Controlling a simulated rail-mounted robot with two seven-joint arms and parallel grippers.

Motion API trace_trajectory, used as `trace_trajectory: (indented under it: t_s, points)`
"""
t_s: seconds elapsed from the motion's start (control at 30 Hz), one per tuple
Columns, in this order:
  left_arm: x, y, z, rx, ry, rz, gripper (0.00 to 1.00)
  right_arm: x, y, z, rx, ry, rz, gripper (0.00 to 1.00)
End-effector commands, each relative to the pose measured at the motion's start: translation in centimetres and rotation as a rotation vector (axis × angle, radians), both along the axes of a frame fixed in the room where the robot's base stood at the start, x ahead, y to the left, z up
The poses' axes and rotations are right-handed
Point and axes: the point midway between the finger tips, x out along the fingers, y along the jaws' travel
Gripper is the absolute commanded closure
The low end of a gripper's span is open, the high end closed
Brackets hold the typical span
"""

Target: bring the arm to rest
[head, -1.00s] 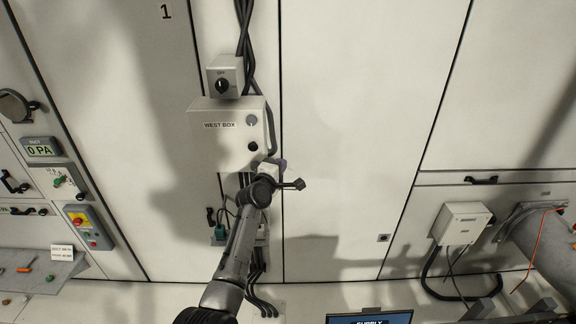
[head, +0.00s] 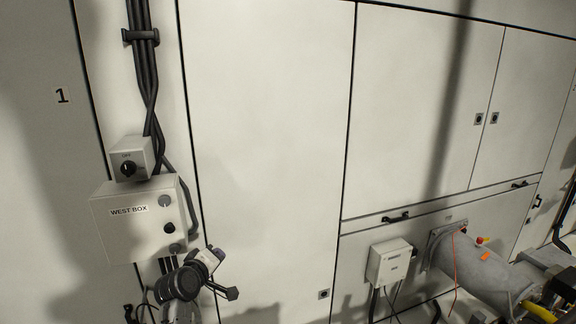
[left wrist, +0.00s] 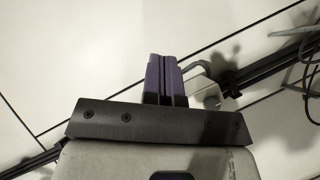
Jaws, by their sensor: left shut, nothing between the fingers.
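My left gripper (head: 214,253) is near the lower right corner of the WEST BOX (head: 140,222) in the head view. My arm reaches up to it from the bottom edge. In the left wrist view, its purple fingers (left wrist: 164,80) are together with nothing between them. The fingers point toward the pale wall panels. I cannot tell from these views whether the gripper touches the box. My right gripper is in neither view.
A small switch box (head: 132,158) marked OFF sits above the WEST BOX, with dark cables (head: 146,80) beside it. A second white box (head: 389,262) and a grey pipe (head: 478,270) are at the lower right. The wall panel (head: 265,150) between is bare.

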Motion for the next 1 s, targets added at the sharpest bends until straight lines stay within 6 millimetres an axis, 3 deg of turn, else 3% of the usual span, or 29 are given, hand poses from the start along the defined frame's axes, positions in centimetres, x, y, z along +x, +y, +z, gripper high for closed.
trace_trajectory:
  t_s: [0.03,0.23,0.3,0.37,0.47,0.6,0.87,1.0]
  points:
    - [-0.9,0.2,2.0,0.08,-0.015,-0.028,1.0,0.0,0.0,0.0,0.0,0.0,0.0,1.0]
    - [-6.0,1.6,9.3,0.416,-0.074,-0.095,1.0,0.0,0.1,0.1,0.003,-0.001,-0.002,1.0]
    - [-8.8,2.3,10.4,0.535,-0.074,-0.105,1.0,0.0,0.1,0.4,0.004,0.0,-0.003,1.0]
    - [-11.5,2.8,10.3,0.631,-0.056,-0.111,1.0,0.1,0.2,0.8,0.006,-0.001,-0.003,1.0]
    - [-16.4,3.3,8.6,0.763,-0.009,-0.124,1.0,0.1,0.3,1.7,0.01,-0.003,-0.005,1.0]
    - [-23.5,3.2,4.6,0.876,0.074,-0.145,1.0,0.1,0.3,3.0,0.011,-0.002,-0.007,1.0]
    - [-34.7,2.1,-2.5,0.976,0.194,-0.245,1.0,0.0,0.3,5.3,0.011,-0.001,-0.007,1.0]
    - [-40.6,1.5,-7.1,0.991,0.31,-0.351,1.0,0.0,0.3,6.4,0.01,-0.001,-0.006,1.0]
